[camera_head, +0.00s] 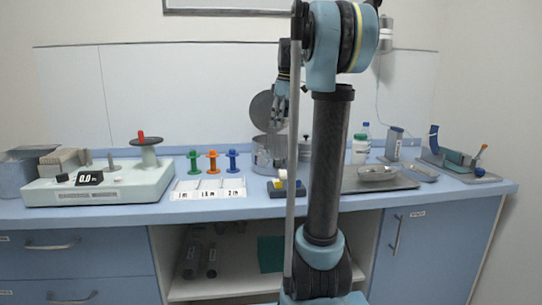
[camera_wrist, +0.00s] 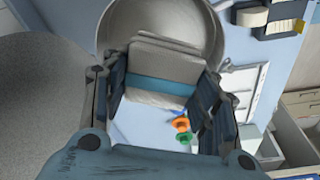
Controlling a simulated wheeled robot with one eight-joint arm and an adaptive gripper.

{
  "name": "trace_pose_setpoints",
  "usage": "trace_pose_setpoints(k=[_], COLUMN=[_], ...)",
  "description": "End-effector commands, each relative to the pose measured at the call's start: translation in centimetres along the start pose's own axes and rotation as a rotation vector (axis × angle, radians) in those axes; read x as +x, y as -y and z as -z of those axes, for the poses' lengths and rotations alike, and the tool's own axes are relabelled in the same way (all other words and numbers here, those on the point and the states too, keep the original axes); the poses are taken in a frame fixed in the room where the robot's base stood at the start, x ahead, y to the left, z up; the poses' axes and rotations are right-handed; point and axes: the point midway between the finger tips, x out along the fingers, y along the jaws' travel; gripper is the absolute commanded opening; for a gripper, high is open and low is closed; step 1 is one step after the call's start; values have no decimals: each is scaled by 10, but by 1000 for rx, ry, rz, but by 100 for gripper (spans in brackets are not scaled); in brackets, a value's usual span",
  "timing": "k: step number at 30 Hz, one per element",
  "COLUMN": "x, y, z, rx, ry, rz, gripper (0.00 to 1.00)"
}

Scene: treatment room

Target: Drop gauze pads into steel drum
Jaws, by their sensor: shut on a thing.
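The steel drum (camera_head: 262,158) stands on the counter behind my arm, with its round lid (camera_head: 265,112) open behind it. In the wrist view the drum's round wall (camera_wrist: 214,30) shows at the top and the grey lid (camera_wrist: 40,95) at the left. My gripper (camera_wrist: 153,84) is shut on a stack of pale gauze pads (camera_wrist: 165,62) with a blue band, its fingers on either side. The stack overlaps the drum's opening in this view; its height above the rim cannot be told. In the head view my gripper (camera_head: 280,112) points down above the drum, and a grey pole partly hides it.
Green, orange and blue spools (camera_head: 213,160) stand left of the drum, behind a white labelled card (camera_head: 208,188). A white scale (camera_head: 100,185) is further left. A metal tray (camera_head: 400,181) with a steel bowl (camera_head: 377,173) and bottles (camera_head: 360,148) are at the right.

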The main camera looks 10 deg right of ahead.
Motion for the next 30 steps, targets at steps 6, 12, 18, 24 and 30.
trace_pose_setpoints(k=[6, 12, 18, 24, 30], x=[5, 24, 44, 56, 60], y=[0, 0, 0, 0, 0], z=[-1, -4, -6, -8, -9], rx=[0, 0, 0, -1, -1], ry=[0, 0, 0, 0, 0], rz=[0, 0, 0, 0, 0], gripper=[38, 38, 38, 38, 38])
